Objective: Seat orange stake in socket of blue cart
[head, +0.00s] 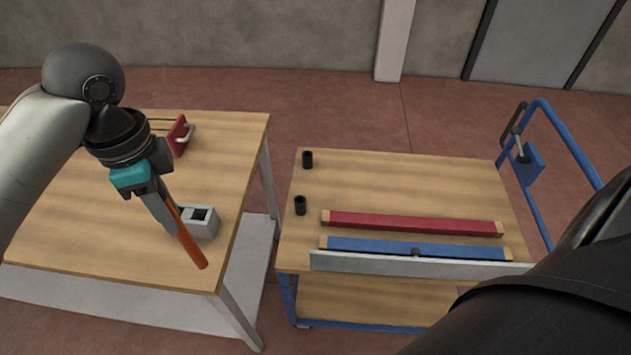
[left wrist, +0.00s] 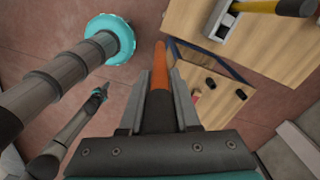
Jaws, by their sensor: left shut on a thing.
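My left gripper (head: 170,222) is shut on the orange stake (head: 190,242), over the right part of the left table. The stake slants down to the right and its free end is clear of the gripper. In the left wrist view the stake (left wrist: 160,72) sticks out between the two fingers, with a dark part by the jaws. The blue cart (head: 400,180) stands to the right with a wooden top. Two black sockets, a back one (head: 307,159) and a front one (head: 300,205), stand on its left side, apart from the stake. My right gripper is too small to read.
A grey block (head: 205,228) with a square opening stands beside the stake on the left table (head: 85,225). Red (head: 410,222) and blue (head: 380,244) bars lie on the cart. A gap of floor separates table and cart.

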